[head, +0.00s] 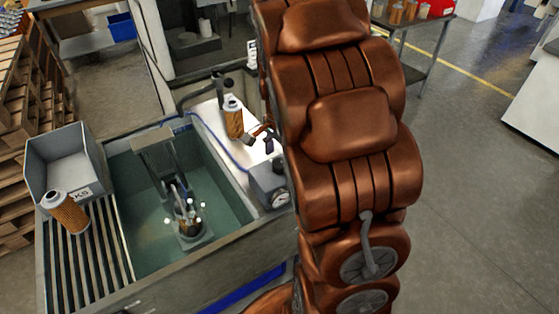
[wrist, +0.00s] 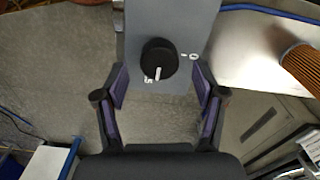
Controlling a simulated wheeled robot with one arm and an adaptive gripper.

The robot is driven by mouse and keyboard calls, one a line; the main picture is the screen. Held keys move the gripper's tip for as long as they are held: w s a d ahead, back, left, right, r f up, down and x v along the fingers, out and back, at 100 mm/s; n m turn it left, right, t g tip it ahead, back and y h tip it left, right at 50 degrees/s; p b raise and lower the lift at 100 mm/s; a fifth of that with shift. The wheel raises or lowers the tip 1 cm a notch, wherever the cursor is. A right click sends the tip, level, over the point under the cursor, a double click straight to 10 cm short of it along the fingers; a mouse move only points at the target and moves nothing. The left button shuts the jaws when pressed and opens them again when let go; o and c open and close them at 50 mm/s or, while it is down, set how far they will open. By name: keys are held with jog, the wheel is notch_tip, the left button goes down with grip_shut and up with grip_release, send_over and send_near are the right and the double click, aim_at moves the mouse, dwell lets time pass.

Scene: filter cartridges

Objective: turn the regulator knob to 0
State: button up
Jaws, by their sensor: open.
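The regulator is a grey box (wrist: 172,18) with a round black knob (wrist: 155,53) on its face in the wrist view. The knob's white pointer points down, beside a mark that looks like a 5. A 0 mark (wrist: 194,57) with a tick lies to the right of the knob. My gripper (wrist: 160,76) is open and empty, its two purple-padded fingers left and right of the knob with gaps on both sides. Their height above it is hard to judge. In the head view the regulator box (head: 266,180) stands at the basin's right corner; its knob cannot be made out.
An orange filter cartridge (wrist: 303,68) stands close on the right in the wrist view and on the white top (head: 205,118) in the head view. Another cartridge (head: 65,212) is on the slatted rack (head: 85,255). A grey bin (head: 65,160) and water basin (head: 125,180) lie left.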

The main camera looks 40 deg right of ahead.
aim_at(280, 163)
jog(key=shift+f+p, duration=0.35)
jog(key=shift+f, duration=1.25)
jog(key=c, duration=1.1)
jog(key=shift+f+n+b, duration=0.1)
jog(key=shift+n+b, duration=0.3)
jog(key=shift+b, duration=0.1)
jog(key=shift+c, duration=0.2)
jog(key=n+b, duration=0.2)
jog(key=b, duration=0.1)
jog(key=shift+f+n, duration=0.15)
jog(key=shift+n, duration=0.15)
jog(key=n+b, duration=0.4)
jog(key=n, duration=0.1)
jog(key=shift+n, duration=0.3)
jog(key=n+b, duration=0.2)
jog(key=n, duration=0.2)
jog(key=shift+r+n+b, duration=0.15)
jog(key=shift+n+b, duration=0.25)
jog(key=shift+n, duration=0.85)
jog(key=shift+r+n+b, duration=0.1)
jog(key=shift+n+b, duration=0.25)
jog(key=shift+n, duration=0.9)
